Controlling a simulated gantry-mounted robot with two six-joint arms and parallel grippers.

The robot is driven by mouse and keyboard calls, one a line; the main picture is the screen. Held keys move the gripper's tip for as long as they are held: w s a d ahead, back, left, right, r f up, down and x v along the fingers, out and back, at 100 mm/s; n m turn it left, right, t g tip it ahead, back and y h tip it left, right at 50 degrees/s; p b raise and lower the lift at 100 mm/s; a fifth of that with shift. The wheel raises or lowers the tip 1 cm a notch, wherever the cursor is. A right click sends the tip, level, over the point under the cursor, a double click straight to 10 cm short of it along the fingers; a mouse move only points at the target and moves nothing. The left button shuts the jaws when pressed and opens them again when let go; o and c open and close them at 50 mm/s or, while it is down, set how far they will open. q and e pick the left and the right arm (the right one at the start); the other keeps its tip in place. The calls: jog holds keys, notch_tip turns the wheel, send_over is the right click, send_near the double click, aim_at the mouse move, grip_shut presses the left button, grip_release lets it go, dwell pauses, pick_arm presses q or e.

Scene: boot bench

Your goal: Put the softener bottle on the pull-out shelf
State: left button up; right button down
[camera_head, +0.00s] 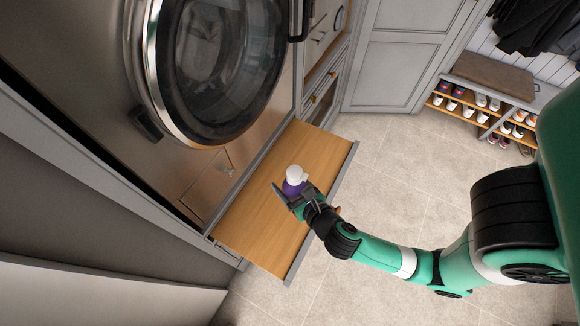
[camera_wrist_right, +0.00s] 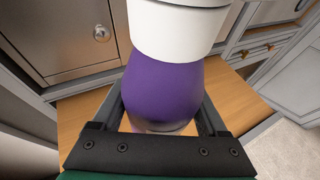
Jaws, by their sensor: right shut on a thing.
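The softener bottle (camera_head: 292,184) is purple with a white cap and is at the pull-out shelf in the head view. In the right wrist view the bottle (camera_wrist_right: 165,92) fills the middle, upright between the fingers. My right gripper (camera_head: 294,200) is shut on it. The pull-out shelf (camera_head: 250,217) is a wooden board with grey edges, extended below the washer door. The bottle appears over the middle of the board; whether its base touches the wood is hidden by the gripper. My left gripper is not in view.
The washer's round door (camera_head: 220,65) is above the shelf. Drawers (camera_head: 322,95) stand beyond the shelf's far end. A shoe bench (camera_head: 490,85) with several shoes is at the upper right. The shelf around the bottle is bare, and the tiled floor (camera_head: 390,175) is clear.

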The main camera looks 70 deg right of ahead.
jog(key=shift+s+d+f, duration=0.25)
jog(key=shift+s+f, duration=0.2)
jog(key=shift+s, duration=0.25)
jog(key=shift+w+d, duration=0.1)
jog(key=s+d+x, duration=0.2)
jog(key=x, duration=0.8)
jog(key=b, duration=0.5)
send_over(280, 176)
notch_tip(280, 176, down, 9)
jog(key=shift+d+r, duration=0.1)
jog(key=shift+f, duration=0.4)
grip_release()
jog(key=shift+r, duration=0.2)
jog(key=shift+s+a+r, duration=0.2)
jog(key=shift+s+a, duration=0.05)
jog(key=shift+a, duration=0.05)
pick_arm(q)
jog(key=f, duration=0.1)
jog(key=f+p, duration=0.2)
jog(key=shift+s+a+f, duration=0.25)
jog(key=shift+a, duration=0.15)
pick_arm(e)
jog(key=v, duration=1.1)
jog(key=shift+a, duration=0.2)
